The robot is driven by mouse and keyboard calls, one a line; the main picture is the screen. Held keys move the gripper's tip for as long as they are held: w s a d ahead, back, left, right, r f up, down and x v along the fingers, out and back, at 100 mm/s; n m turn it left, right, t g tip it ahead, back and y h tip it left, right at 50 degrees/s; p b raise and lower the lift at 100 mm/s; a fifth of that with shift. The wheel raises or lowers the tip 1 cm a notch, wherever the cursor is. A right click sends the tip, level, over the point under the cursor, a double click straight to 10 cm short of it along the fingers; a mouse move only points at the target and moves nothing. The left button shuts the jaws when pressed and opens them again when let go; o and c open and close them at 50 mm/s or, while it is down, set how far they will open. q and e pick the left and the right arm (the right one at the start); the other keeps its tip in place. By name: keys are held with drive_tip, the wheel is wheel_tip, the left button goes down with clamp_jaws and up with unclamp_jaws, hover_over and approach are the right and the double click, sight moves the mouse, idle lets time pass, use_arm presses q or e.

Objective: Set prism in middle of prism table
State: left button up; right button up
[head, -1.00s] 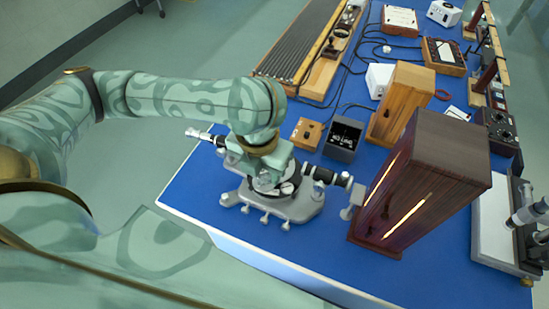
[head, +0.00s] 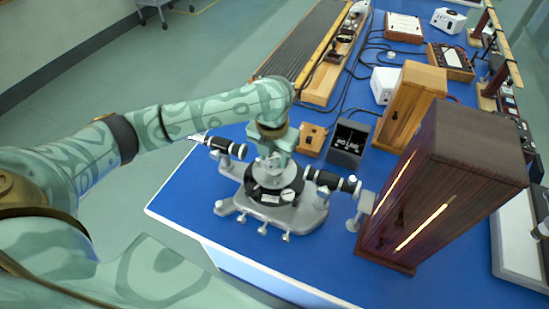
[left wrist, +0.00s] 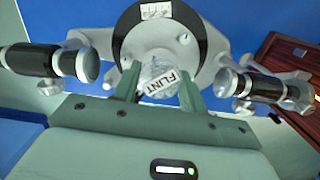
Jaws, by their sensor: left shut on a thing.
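The clear prism (left wrist: 157,78), with a FLINT label, is between the fingers of my left gripper (left wrist: 157,90) in the left wrist view. My left gripper is shut on it. In the head view the gripper (head: 272,153) points down over the middle of the spectrometer (head: 230,203). The round prism table (left wrist: 165,40) shows behind the prism in the left wrist view, partly hidden by it. I cannot tell whether the prism touches the table. My right gripper is not in view.
Two black telescope tubes, left (head: 226,147) and right (head: 333,181), flank the spectrometer's middle. A tall dark wood lamp box (head: 450,190) stands close on the right. A small wooden box (head: 311,139) and a black box (head: 348,143) stand behind. Blue bench (head: 185,200) is bare at left.

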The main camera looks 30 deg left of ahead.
sight(272, 159)
use_arm(q)
drive_tip(key=shift+f, duration=0.15)
drive_tip(key=o, duration=1.1)
wheel_tip(272, 159, up, 12)
drive_tip(key=p, duration=0.5)
drive_tip(key=shift+s, duration=0.45)
drive_tip(key=shift+s+d, duration=0.1)
